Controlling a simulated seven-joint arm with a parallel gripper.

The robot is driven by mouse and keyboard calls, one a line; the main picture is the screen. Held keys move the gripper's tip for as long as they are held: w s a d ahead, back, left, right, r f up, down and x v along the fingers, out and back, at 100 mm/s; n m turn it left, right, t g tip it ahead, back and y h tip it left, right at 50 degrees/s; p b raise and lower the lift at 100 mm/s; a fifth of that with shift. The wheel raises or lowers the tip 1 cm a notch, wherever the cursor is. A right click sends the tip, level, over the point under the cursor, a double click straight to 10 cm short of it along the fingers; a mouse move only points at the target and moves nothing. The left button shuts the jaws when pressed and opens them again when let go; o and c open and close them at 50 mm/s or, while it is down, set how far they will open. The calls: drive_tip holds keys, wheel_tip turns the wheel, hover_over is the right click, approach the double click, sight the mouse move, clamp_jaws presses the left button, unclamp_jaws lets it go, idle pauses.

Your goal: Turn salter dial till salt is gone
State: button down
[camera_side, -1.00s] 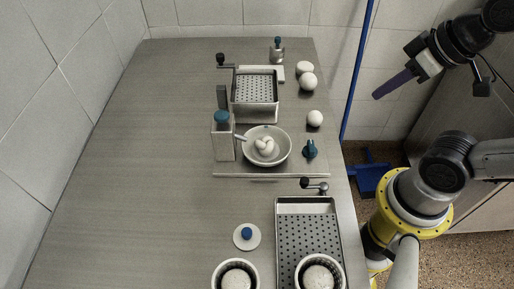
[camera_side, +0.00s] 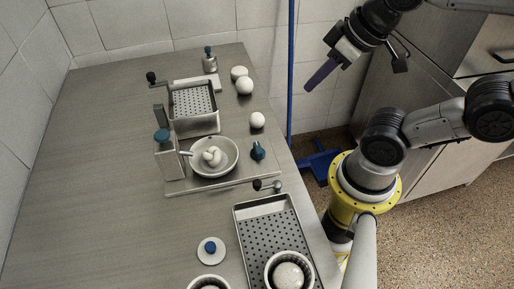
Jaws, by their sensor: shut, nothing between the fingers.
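A metal box with a blue top knob (camera_side: 162,136), which looks like the salter (camera_side: 170,164), stands upright on a flat metal board. Its short spout points at a pale bowl (camera_side: 228,168) holding several white lumps. A dark blue dial (camera_side: 257,151) sits on the board just right of the bowl; I cannot tell which blue part is the salter dial. No loose salt can be made out at this size. My gripper (camera_side: 309,86), with purple fingers, is shut and empty. It hangs in the air beyond the table's right edge, up and right of the dial, touching nothing.
A perforated basket (camera_side: 212,125) with a crank stands behind the salter. A perforated tray (camera_side: 247,240) holds a round basket (camera_side: 270,272) in front. White balls (camera_side: 257,120) lie along the right. A blue-knobbed lid (camera_side: 221,255) lies in front. The table's left side is clear.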

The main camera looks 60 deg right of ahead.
drive_tip(key=c, duration=1.5)
unclamp_jaws()
drive_tip(key=shift+c, duration=0.2)
drive_tip(key=o, duration=0.5)
drive_tip(key=shift+n, duration=0.3)
drive_tip(key=shift+o, duration=1.1)
drive_tip(key=shift+w+r+n, duration=0.1)
drive_tip(key=shift+r+n, duration=0.25)
drive_tip(key=shift+n, duration=0.05)
drive_tip(key=o, duration=0.5)
drive_tip(key=n, duration=0.1)
drive_tip(key=w+n+g, duration=0.1)
drive_tip(key=w+a, duration=0.1)
drive_tip(key=shift+w+r+n, duration=0.25)
drive_tip(key=shift+r+n, duration=0.05)
drive_tip(key=shift+n, duration=0.1)
drive_tip(key=w, duration=0.1)
drive_tip(key=w+a+n+g, duration=0.1)
drive_tip(key=w+n+g, duration=0.1)
drive_tip(key=shift+a+f, duration=0.25)
drive_tip(key=shift+f, duration=0.1)
drive_tip(key=n+g, duration=0.3)
hover_over(258, 147)
wheel_tip(258, 147, down, 5)
wheel_tip(258, 147, down, 13)
drive_tip(key=shift+f, duration=0.1)
